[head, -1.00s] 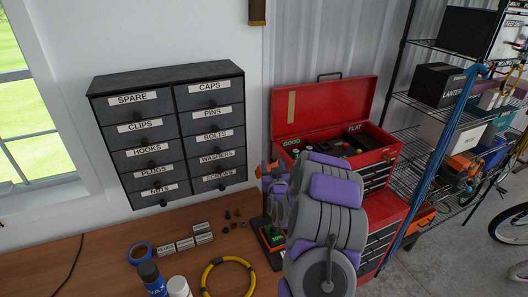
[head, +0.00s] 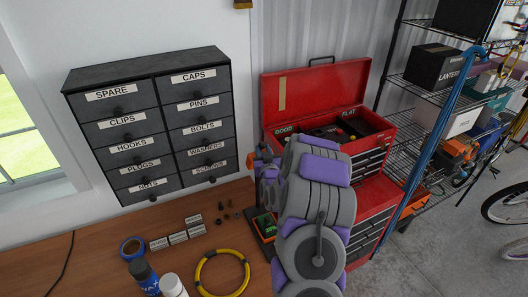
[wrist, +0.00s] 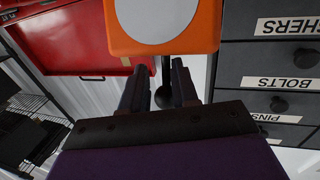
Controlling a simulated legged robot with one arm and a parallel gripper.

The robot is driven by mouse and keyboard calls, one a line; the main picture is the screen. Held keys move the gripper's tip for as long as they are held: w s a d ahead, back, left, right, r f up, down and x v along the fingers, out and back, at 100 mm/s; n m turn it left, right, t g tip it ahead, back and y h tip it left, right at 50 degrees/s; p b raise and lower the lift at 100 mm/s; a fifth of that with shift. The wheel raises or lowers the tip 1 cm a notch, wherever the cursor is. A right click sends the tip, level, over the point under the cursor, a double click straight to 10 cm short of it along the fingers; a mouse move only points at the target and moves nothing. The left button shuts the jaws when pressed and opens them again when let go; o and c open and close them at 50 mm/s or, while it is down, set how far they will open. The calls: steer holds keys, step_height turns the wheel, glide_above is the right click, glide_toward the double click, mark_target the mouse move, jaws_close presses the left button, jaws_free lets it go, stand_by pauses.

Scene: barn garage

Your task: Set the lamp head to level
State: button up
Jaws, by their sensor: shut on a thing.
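The lamp stands at the back right of the bench, mostly hidden behind my arm in the head view. A bit of its orange head (head: 251,160) shows left of my arm, above a dark base (head: 264,226) with a green patch. In the wrist view the orange lamp head (wrist: 165,25) with its white disc fills the top middle. A thin dark stem (wrist: 165,72) with a rounded end runs from it between my fingers. My gripper (wrist: 165,85) is shut on the lamp at this stem; the exact contact is hard to see. The head's tilt is unclear.
A labelled drawer cabinet (head: 150,120) hangs on the wall left of the lamp. A red toolbox (head: 335,105) stands open behind my arm. A yellow ring (head: 222,273), a blue tape roll (head: 132,248), bottles and small boxes lie on the bench. Wire shelves (head: 430,95) stand right.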

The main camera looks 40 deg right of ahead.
steer(key=shift+r+h, duration=0.1)
steer(key=shift+h, duration=0.2)
jaws_close()
steer(key=shift+s+d, duration=0.1)
steer(key=shift+d, duration=0.05)
